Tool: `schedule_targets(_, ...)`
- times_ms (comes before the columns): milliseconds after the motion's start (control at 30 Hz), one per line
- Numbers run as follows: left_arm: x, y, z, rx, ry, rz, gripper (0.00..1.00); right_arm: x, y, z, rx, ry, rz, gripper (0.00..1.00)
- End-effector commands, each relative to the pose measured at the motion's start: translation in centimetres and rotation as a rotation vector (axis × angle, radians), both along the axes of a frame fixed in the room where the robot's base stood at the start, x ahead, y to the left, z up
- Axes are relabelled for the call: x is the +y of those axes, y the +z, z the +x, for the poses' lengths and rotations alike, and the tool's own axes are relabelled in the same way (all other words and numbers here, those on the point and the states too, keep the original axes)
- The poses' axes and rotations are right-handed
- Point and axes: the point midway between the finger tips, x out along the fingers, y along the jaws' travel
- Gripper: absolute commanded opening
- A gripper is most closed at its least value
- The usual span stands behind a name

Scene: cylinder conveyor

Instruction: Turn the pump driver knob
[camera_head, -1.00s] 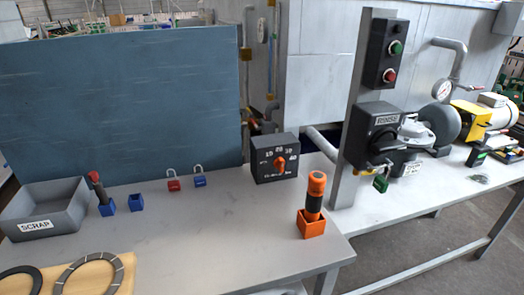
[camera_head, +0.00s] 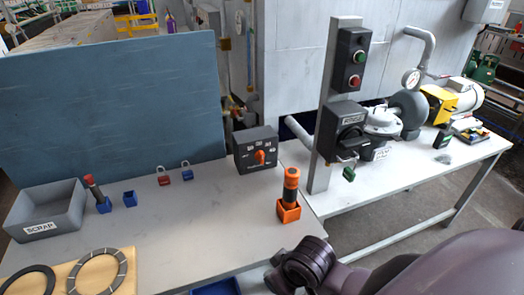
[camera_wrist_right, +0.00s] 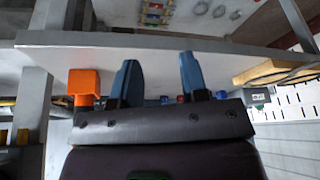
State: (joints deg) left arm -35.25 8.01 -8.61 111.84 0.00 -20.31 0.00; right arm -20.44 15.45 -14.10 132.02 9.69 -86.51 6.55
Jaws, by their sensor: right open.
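A black box with an orange dial knob (camera_head: 260,156) and a printed number scale stands at the back of the near table. A second black box, labelled RINSE, is on the grey post and carries a black rotary handle (camera_head: 350,136). Which of the two is the pump driver knob, I cannot tell. My right arm enters the head view at the lower right, below and apart from both knobs; its fingertips do not show clearly there. In the right wrist view my right gripper (camera_wrist_right: 157,78) is open with two blue fingers and nothing between them. My left gripper is out of view.
An orange-handled tool (camera_head: 290,188) stands in an orange holder (camera_head: 289,212) near the table's right edge. The holder also shows in the wrist view (camera_wrist_right: 84,83). A green padlock (camera_head: 349,174) hangs below the RINSE box. A scrap bin (camera_head: 50,228) and padlocks are left.

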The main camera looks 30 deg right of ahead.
Motion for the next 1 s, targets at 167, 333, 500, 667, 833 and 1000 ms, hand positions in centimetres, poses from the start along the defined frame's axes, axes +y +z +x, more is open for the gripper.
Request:
schedule_targets(167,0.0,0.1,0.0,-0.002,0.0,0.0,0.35,1.9,-1.3,4.4,-0.003,0.088,0.033,0.4)
schedule_targets(333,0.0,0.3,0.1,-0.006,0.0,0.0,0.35,2.6,-2.4,9.0,0.02,0.143,0.046,0.4)
schedule_targets(500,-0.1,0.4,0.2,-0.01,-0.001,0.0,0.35,1.4,-2.9,13.7,0.053,0.144,0.033,0.4)
schedule_targets(667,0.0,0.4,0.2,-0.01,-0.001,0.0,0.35,-1.5,-2.3,18.6,0.077,0.093,0.005,0.4)
schedule_targets(833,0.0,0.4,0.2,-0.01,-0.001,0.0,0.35,-6.2,0.0,24.2,0.081,-0.015,-0.026,0.4)
schedule_targets(1000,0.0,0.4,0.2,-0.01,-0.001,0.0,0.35,-12.2,4.2,29.6,0.057,-0.173,-0.043,0.4)
